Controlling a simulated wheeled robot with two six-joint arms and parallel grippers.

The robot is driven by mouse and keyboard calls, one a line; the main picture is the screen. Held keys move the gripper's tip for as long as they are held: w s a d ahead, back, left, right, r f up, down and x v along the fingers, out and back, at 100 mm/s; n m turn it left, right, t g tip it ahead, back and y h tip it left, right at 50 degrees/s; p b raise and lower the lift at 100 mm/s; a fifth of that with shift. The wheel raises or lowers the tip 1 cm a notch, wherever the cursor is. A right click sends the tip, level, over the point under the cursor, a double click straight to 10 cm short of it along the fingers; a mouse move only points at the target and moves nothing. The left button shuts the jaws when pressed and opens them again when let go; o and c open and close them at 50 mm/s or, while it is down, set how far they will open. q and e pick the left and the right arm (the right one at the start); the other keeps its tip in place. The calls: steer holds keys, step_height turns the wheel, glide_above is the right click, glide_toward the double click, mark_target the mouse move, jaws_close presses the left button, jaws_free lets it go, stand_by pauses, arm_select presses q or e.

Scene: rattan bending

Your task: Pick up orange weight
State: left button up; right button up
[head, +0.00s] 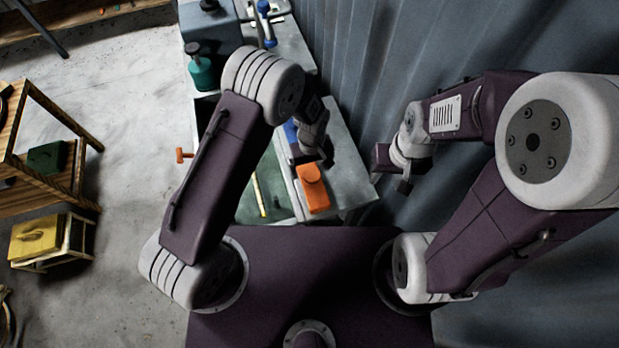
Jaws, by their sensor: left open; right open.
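The orange weight (313,189) is a block with a round knob on top. It sits upright on the grey bench (346,178), near the bench's front edge. My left gripper (313,160) is open and hangs just behind the weight, close to its far end. I cannot tell whether it touches the weight. My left arm hides part of the bench. My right gripper (392,172) is open and empty, to the right of the bench and the weight, near the corrugated wall.
A blue object (290,131) shows beside my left gripper. A green bottle (200,70) and a blue-handled tool (265,22) stand at the back. A corrugated wall (345,50) bounds the right. Wooden stands (60,160) are far left.

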mark_target(311, 174)
arm_select(q)
steer(key=shift+w+d+f, duration=0.1)
steer(key=shift+w+f, duration=0.05)
steer(key=shift+f, duration=0.4)
steer(key=shift+f+p, duration=0.2)
steer(key=shift+p, duration=0.15)
steer(key=f+p, duration=0.1)
steer(key=f, duration=0.1)
steer(key=s+f+p, duration=0.1)
steer(key=shift+f, duration=0.4)
steer(key=shift+w+f, duration=0.1)
steer(key=shift+f, duration=0.4)
steer(key=shift+r, duration=0.1)
jaws_close()
